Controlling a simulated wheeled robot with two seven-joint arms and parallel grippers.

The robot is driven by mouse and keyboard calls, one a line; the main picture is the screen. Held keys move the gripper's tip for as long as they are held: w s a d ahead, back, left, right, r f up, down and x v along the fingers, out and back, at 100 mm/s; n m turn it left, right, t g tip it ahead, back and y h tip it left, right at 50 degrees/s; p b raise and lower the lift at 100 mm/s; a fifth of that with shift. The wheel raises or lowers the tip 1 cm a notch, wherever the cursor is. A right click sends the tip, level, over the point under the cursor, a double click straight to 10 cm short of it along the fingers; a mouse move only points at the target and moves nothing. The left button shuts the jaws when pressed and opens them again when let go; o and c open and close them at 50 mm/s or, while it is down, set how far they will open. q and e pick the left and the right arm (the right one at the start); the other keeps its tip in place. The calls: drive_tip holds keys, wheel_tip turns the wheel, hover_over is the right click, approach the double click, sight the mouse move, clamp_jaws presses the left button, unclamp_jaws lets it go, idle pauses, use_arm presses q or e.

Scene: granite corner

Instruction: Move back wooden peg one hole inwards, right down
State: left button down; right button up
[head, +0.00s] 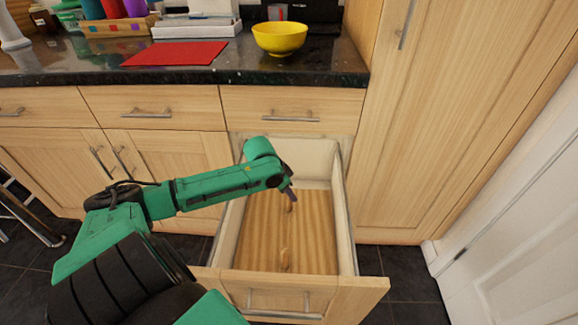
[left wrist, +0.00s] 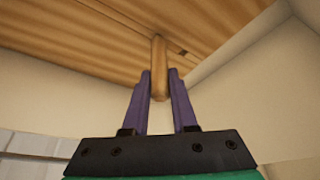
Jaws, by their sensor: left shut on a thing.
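The back wooden peg (head: 290,207) stands in the wooden board (head: 308,232) that forms the floor of the open drawer (head: 345,215). My left gripper (head: 291,194) reaches down into the drawer and is shut on this peg. In the left wrist view the peg (left wrist: 160,55) is between the two purple fingers of my left gripper (left wrist: 160,76), its far end against the board (left wrist: 90,36). A dark hole (left wrist: 182,52) shows in the board just right of the peg. A second, front peg (head: 285,262) stands near the drawer front. My right gripper is not in view.
The drawer walls close in around the board. Above is a dark counter (head: 200,76) with a yellow bowl (head: 280,38) and a red mat (head: 176,53). A tall cabinet (head: 440,130) stands to the right.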

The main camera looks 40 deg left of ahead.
use_arm(q)
drive_tip(key=shift+f, duration=0.3)
drive_tip(key=c, duration=0.6)
unclamp_jaws()
drive_tip(key=p+v, duration=0.8)
drive_tip(key=v, duration=0.6)
drive_tip(key=shift+s+r+p, duration=0.1)
drive_tip(key=shift+r+p, duration=0.2)
